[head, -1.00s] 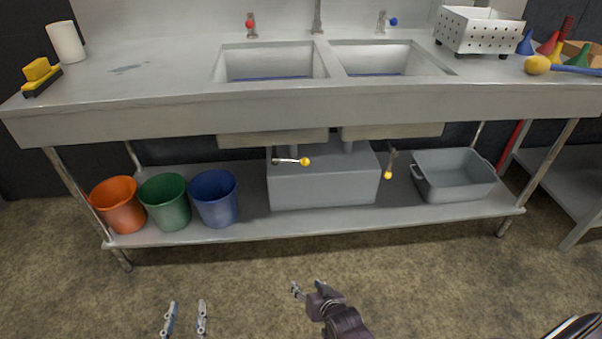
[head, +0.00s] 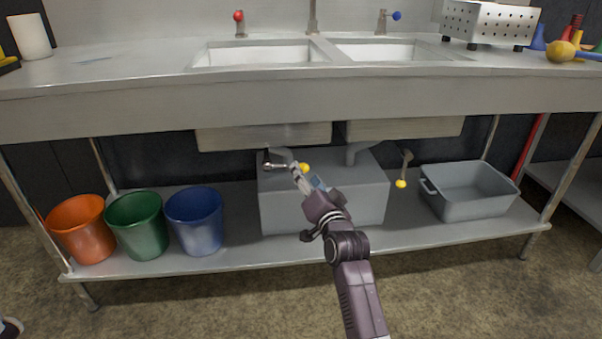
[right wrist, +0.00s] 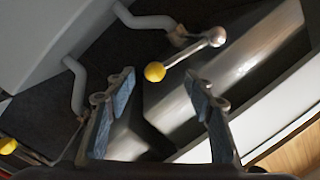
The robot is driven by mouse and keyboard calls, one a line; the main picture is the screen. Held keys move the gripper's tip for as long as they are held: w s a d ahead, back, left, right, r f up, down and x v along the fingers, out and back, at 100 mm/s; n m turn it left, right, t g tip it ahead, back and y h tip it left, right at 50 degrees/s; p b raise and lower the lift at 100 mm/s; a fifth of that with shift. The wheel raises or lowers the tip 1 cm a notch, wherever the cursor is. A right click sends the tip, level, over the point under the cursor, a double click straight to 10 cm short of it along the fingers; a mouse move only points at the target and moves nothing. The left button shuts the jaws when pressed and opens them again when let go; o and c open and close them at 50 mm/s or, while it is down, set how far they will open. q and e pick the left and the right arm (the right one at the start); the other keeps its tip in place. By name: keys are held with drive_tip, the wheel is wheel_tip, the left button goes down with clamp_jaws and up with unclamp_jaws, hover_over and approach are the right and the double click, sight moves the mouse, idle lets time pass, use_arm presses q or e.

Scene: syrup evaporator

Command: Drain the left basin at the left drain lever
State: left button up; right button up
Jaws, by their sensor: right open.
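The left basin (head: 262,54) is set in the steel counter, and its underside hangs below the counter front. The left drain lever (head: 270,165) is under it, a metal rod lying roughly sideways with a yellow knob (head: 305,168) at its right end. My right gripper (head: 301,178) is in front of the lever, close to the knob and partly overlapping the rod. In the right wrist view the knob (right wrist: 155,72) shows between the tips of my open gripper (right wrist: 159,90), slightly beyond them. I cannot tell whether they touch. My left gripper is not visible.
The right drain lever (head: 403,173) hangs down with its yellow knob low. A grey box (head: 330,205) stands on the lower shelf, with orange, green and blue buckets (head: 193,222) to its left and a grey tub (head: 470,192) to its right. The counter front overhangs the levers.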

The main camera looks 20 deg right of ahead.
sight(302, 167)
drive_tip(key=w, duration=0.1)
drive_tip(key=w+b, duration=0.1)
drive_tip(key=w, duration=0.3)
drive_tip(key=shift+d+f+b, duration=0.1)
drive_tip(key=shift+d+b, duration=0.2)
drive_tip(key=shift+d, duration=0.05)
